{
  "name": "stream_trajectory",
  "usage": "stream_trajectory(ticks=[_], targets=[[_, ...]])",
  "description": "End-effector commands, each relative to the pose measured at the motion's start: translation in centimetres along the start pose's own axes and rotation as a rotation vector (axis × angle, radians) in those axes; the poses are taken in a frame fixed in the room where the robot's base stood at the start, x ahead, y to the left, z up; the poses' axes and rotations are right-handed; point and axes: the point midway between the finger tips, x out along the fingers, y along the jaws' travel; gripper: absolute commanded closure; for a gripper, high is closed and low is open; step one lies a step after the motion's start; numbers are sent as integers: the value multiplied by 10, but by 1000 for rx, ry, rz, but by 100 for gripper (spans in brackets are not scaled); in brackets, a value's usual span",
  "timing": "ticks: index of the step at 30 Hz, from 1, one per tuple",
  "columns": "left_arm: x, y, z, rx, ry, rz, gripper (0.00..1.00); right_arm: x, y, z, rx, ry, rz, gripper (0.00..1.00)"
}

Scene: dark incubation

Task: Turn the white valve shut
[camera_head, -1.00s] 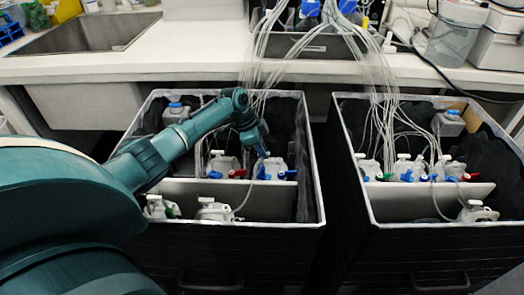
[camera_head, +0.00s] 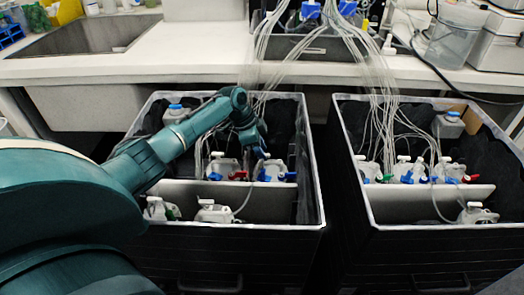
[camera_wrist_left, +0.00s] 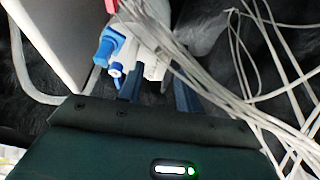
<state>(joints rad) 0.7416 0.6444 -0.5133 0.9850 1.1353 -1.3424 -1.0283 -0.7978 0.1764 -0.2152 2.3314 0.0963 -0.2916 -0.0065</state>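The left black crate (camera_head: 316,190) holds several white jugs with blue and red taps. My left arm reaches over it, and my left gripper (camera_head: 259,153) points down beside a white jug (camera_head: 271,172) with a blue tap (camera_head: 291,177). In the left wrist view my gripper's two fingers (camera_wrist_left: 158,90) stand apart, with a white part (camera_wrist_left: 153,70) near and between them. I cannot tell if that part is the white valve or if the fingers touch it. A blue tap (camera_wrist_left: 108,46) is just left of the fingers. My right gripper is not in view.
Thin pale tubes (camera_head: 268,55) run from the bench down into both crates, close to my gripper; they also cross the left wrist view (camera_wrist_left: 215,70). A white divider (camera_head: 180,190) stands in the left crate. The right black crate (camera_head: 337,120) holds similar jugs.

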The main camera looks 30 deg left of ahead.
Motion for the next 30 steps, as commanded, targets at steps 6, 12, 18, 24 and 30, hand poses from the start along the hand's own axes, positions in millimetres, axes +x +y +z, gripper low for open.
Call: stream_trajectory(ticks=[6, 12, 18, 24, 30], targets=[[-49, -1, 0, 1, -1, -3, 65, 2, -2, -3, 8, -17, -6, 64], [-91, -1, 0, 0, -1, -3, 65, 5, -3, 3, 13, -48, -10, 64], [-115, 0, 0, 1, -2, 0, 65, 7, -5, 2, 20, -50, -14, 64], [-121, 0, 0, 1, -1, 1, 65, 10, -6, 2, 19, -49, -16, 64], [-121, 0, 0, 1, -1, 1, 65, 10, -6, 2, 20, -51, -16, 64]])
